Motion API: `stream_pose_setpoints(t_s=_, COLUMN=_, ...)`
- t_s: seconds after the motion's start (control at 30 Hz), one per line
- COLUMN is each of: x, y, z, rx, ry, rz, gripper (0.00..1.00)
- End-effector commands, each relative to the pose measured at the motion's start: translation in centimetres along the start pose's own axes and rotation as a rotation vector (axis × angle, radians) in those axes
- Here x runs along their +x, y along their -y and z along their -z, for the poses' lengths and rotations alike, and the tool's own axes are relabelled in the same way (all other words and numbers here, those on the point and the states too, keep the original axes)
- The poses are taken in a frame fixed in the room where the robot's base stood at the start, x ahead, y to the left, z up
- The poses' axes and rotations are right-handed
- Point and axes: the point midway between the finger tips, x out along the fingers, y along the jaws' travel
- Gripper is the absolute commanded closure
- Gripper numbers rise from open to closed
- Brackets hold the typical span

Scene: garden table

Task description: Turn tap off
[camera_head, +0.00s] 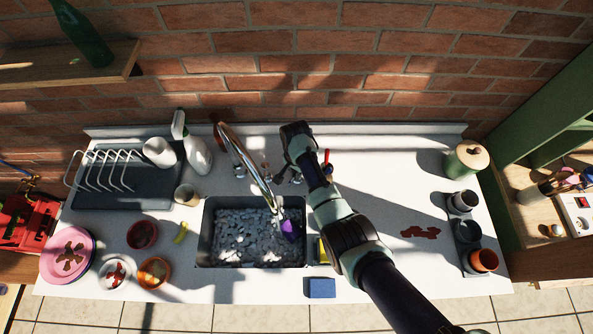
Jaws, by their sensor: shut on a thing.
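The tap is a curved chrome spout (241,155) that arches over the sink (201,252) at the table's middle. The sink holds a pale, speckled mass that looks like foam or churned water. My gripper (285,178) is right of the spout's base, behind the sink's back right corner. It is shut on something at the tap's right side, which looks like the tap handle. My arm and wrist hide most of the handle and the fingertips. A purple item (291,229) lies in the sink at its right side.
A spray bottle (197,153), a beige cup (186,195) and a dish rack (105,170) stand left of the sink. A blue sponge (321,288) lies in front right. A lidded green jar (466,161) stands far right. A brick wall (330,60) closes off the back.

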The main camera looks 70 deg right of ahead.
Motion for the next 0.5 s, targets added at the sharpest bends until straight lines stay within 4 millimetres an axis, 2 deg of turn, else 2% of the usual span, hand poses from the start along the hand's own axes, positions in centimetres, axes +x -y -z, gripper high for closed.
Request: stream_pose_setpoints(t_s=0.5, x=-0.10, y=0.60, z=0.15, rx=0.487, ry=0.000, rz=0.000, gripper=1.00)
